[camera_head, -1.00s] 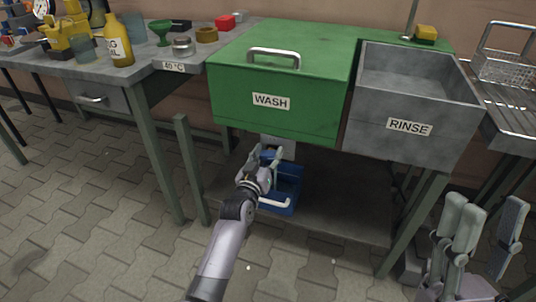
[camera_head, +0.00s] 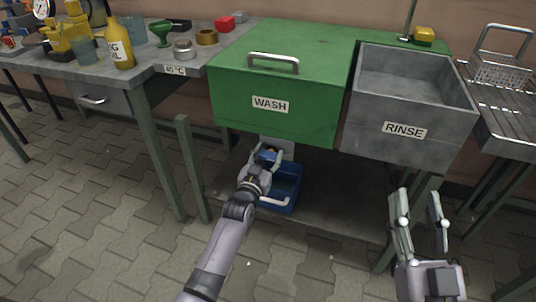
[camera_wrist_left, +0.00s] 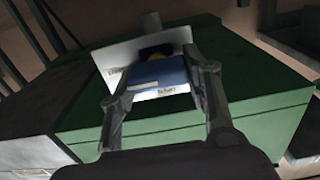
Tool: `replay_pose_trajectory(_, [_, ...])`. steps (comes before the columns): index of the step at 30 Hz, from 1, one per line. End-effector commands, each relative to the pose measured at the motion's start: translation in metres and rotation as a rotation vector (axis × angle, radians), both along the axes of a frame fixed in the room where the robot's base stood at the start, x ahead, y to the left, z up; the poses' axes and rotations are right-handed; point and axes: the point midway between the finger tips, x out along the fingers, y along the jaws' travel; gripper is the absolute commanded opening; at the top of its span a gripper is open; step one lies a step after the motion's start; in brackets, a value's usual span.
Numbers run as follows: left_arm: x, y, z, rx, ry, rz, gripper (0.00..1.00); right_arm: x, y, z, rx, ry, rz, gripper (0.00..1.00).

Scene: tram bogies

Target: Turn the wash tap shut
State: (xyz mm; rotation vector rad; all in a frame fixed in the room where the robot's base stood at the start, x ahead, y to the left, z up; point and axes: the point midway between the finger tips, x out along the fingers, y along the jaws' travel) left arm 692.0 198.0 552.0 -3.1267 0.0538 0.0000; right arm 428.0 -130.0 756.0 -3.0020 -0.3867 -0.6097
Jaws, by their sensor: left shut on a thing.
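The green wash tank (camera_head: 270,104), labelled WASH, is closed. Under its front hangs a pale plate (camera_head: 285,146), which also shows in the left wrist view (camera_wrist_left: 115,62). The fingers hide much of the tap in the head view. My right gripper (camera_head: 421,207) is open and empty, its fingers upright before the rinse side.
A blue crate (camera_head: 287,187) with a white handle stands on the lower shelf (camera_head: 325,213), close to my left gripper. The grey rinse basin (camera_head: 405,131) is at the right. Paved floor in front is free.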

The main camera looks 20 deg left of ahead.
Motion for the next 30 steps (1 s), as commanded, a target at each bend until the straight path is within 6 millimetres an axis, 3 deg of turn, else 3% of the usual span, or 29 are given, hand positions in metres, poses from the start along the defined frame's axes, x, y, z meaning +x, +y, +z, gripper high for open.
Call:
replay_pose_trajectory(4, [0.0, 0.0, -0.001, 0.004, 0.001, 0.0, 0.17, 0.0, 0.0, 0.0, 0.0, -0.001, 0.0, 0.4])
replay_pose_trajectory(5, [0.0, 0.0, -0.001, 0.004, 0.001, 0.0, 0.46, 0.0, 0.0, 0.0, 0.001, -0.002, 0.0, 0.4])
replay_pose_trajectory(13, [0.0, 0.0, 0.0, 0.002, 0.0, 0.0, 0.64, 0.0, 0.0, 0.0, 0.001, -0.002, 0.0, 0.4])
replay_pose_trajectory(23, [-0.001, 0.0, 0.0, 0.001, 0.0, 0.0, 0.65, 0.0, 0.0, 0.001, 0.001, -0.004, 0.001, 0.4])
replay_pose_trajectory(30, [-0.029, 0.001, -0.001, 0.001, 0.001, 0.0, 0.65, 0.0, 0.0, 0.001, 0.001, -0.004, 0.001, 0.4])
